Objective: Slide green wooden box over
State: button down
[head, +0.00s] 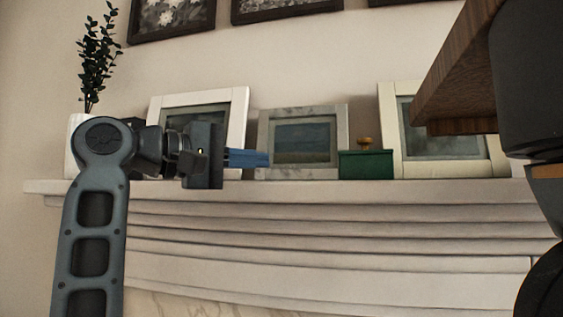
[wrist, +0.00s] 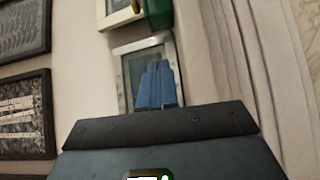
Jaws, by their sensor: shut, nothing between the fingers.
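The green wooden box (head: 366,164) stands on the white mantel shelf, with a small brown knob on top, in front of the picture frames. In the wrist view the green box (wrist: 159,14) is cut off by the top edge, beyond my fingertips. My gripper (head: 266,159) is shut and empty, its blue fingers pointing right towards the box. In the head view it is left of the box, with a gap between them. In the wrist view the blue fingers (wrist: 158,66) lie together, in front of the middle picture frame.
The mantel shelf (head: 300,190) carries a left white frame (head: 240,112), a grey marbled frame (head: 263,130) and a right white frame (head: 388,110). A plant (head: 97,60) in a white pot stands at the left end. A wooden slab (head: 450,85) juts in at upper right.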

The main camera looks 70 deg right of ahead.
aim_at(366, 168)
jog(key=p+x, duration=0.2)
jog(key=x, duration=0.7)
jog(key=shift+s+d+r+p, duration=0.15)
jog(key=shift+s+p, duration=0.1)
jog(key=shift+p, duration=0.05)
jog(key=shift+s+p, duration=0.45)
jog(key=shift+s, duration=1.35)
jog(key=shift+f, duration=0.2)
